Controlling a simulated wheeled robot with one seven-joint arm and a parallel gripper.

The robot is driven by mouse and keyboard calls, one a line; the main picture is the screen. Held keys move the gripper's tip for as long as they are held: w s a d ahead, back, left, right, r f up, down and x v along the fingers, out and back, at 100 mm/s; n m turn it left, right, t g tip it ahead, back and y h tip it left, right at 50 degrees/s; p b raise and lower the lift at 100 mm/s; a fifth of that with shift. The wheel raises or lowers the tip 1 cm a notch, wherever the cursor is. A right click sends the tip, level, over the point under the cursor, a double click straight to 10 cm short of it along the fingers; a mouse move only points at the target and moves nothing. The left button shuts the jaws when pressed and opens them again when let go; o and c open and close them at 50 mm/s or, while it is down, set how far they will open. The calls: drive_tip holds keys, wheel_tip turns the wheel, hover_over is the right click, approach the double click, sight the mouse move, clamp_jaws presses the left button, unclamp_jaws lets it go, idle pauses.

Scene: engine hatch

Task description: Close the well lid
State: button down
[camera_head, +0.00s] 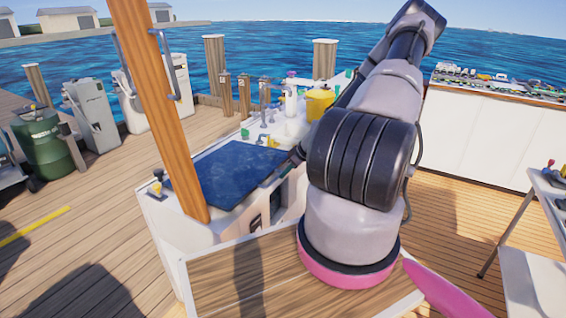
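No part is plainly marked as the well lid. A dark blue flat panel (238,172) lies on top of the white console (172,222), left of my arm, and may be the lid or the well's cover. I cannot tell whether it is raised. My arm rises in the middle and bends back down behind itself. My gripper (297,155) seems to be the small dark end at the panel's right edge. It is mostly hidden by my arm, so its fingers and any contact with the panel cannot be made out.
A slanted wooden post (160,110) with metal handles crosses in front of the console. A yellow container (319,104) and small fittings stand behind the panel. A wood-topped surface (225,280) is near. A side table (545,185) stands right, with open deck (455,215) between.

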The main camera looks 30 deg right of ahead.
drive_tip(key=shift+s+d+f, duration=0.15)
drive_tip(key=shift+f, duration=2.1)
